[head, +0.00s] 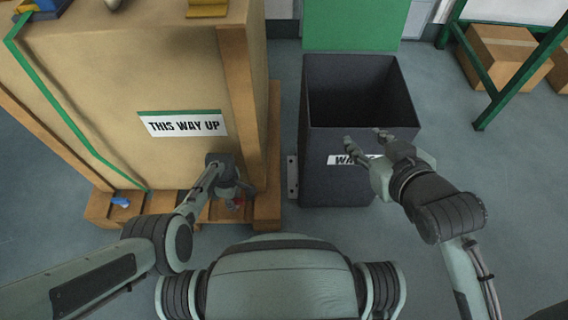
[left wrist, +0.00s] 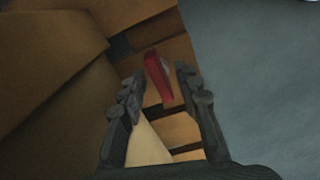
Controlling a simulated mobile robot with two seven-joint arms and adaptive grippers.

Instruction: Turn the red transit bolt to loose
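The red transit bolt (left wrist: 158,76) shows in the left wrist view as a red, elongated handle at the wooden pallet. It lies between and just beyond the two fingertips of my left gripper (left wrist: 160,86), which is open, with a gap on both sides of the bolt. In the head view a small bit of the red bolt (head: 238,203) shows below my left gripper (head: 240,190), low at the crate's front right corner; the gripper hides most of it. My right gripper (head: 364,140) is open and empty, above the front of the dark bin.
A large crate (head: 185,125) marked THIS WAY UP stands on a wooden pallet (head: 266,205) at left. A blue part (head: 121,202) sits on the pallet's left. A dark open bin (head: 320,140) stands right of the crate. A green rack (head: 490,105) holds cardboard boxes (head: 500,55) at far right.

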